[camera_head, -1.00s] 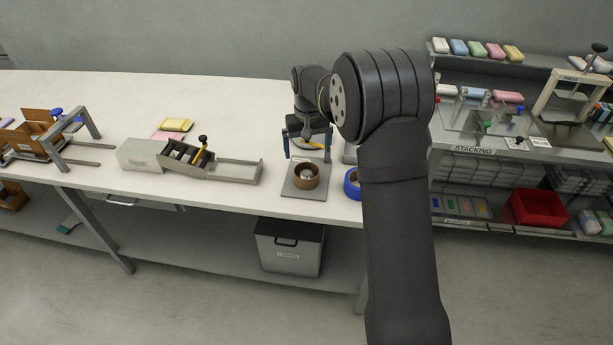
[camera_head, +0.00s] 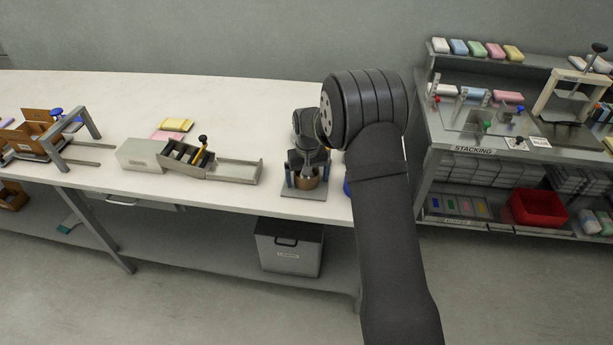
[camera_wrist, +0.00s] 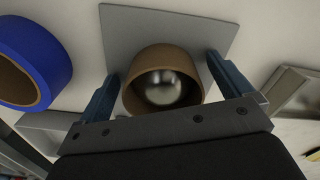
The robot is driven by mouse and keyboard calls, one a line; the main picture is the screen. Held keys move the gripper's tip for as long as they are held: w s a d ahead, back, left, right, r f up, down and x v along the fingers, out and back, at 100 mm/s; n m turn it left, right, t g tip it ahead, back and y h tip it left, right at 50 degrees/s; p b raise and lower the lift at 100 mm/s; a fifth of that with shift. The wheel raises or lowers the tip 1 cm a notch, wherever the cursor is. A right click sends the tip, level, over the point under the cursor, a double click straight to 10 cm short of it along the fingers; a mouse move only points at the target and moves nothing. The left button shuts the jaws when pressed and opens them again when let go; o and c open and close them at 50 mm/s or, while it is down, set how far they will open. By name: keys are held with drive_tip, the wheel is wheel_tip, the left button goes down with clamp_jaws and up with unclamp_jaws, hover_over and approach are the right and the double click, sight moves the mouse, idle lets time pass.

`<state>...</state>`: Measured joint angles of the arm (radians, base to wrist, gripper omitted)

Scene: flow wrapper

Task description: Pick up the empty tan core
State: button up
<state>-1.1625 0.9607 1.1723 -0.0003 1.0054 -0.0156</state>
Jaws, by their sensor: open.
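The tan core (camera_wrist: 189,57) is an open ring seen from above in the wrist view. It sits around a shiny metal hub (camera_wrist: 162,88) on a grey square plate (camera_wrist: 127,22). My gripper (camera_wrist: 164,74) is open, with one blue finger on each side of the core. A small gap shows at each side, and the core is not gripped. In the head view the core (camera_head: 309,183) shows low between the fingers of my gripper (camera_head: 306,182), partly hidden by them. The plate (camera_head: 290,191) lies on the white bench.
A blue roll (camera_wrist: 45,50) on a tan core lies left of the plate in the wrist view. A grey metal tray assembly (camera_head: 233,172) stands left of the plate in the head view. A grey bin (camera_head: 288,247) is under the bench (camera_head: 240,103).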

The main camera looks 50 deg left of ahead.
drive_tip(key=c, duration=1)
drive_tip(key=shift+r, duration=0.1)
drive_tip(key=shift+c, duration=0.2)
